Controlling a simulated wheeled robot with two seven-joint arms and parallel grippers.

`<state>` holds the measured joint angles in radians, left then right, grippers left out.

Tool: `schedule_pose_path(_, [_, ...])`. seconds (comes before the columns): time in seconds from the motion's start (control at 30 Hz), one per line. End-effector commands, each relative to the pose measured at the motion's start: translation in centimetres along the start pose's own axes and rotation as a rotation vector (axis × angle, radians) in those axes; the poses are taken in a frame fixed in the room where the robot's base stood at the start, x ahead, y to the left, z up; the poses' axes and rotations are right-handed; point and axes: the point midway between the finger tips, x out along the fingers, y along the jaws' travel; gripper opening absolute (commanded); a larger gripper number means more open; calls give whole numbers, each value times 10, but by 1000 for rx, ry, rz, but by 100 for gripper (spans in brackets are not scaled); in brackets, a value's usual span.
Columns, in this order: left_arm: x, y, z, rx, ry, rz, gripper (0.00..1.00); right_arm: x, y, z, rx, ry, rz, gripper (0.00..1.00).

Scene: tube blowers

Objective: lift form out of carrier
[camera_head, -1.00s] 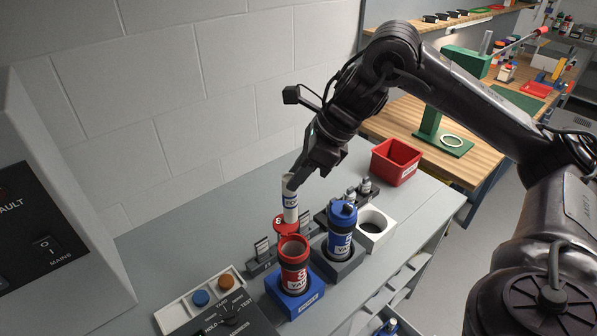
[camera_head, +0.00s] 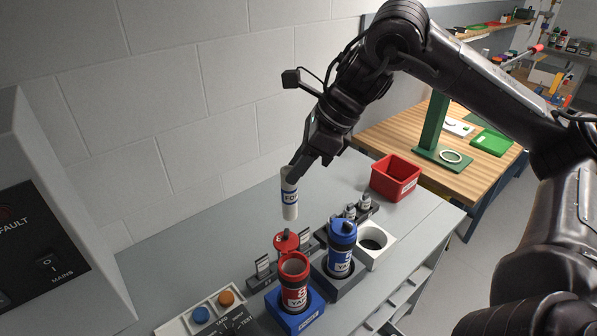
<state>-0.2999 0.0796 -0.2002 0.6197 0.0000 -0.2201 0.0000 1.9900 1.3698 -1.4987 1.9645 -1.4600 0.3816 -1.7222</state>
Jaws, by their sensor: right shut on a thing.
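A red carrier (camera_head: 295,286) with an open top stands in a blue block. A blue carrier (camera_head: 341,255), with its blue lid on, stands in a dark grey block to its right. My left gripper is out of view.
A white square block with a round hole (camera_head: 374,243) stands right of the blue carrier. Several small grey fittings (camera_head: 352,209) sit in a dark rack behind. A red bin (camera_head: 395,178) stands at the back right.

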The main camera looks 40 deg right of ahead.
Motion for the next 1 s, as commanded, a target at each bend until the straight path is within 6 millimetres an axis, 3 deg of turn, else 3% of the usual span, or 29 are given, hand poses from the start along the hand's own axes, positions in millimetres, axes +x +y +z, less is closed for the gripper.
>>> schedule_pose_path(0.7, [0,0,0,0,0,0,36,-49,0,28,0,-1,-3,0])
schedule_pose_path(1.0, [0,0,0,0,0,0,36,-51,0,29,2,0,-1,0])
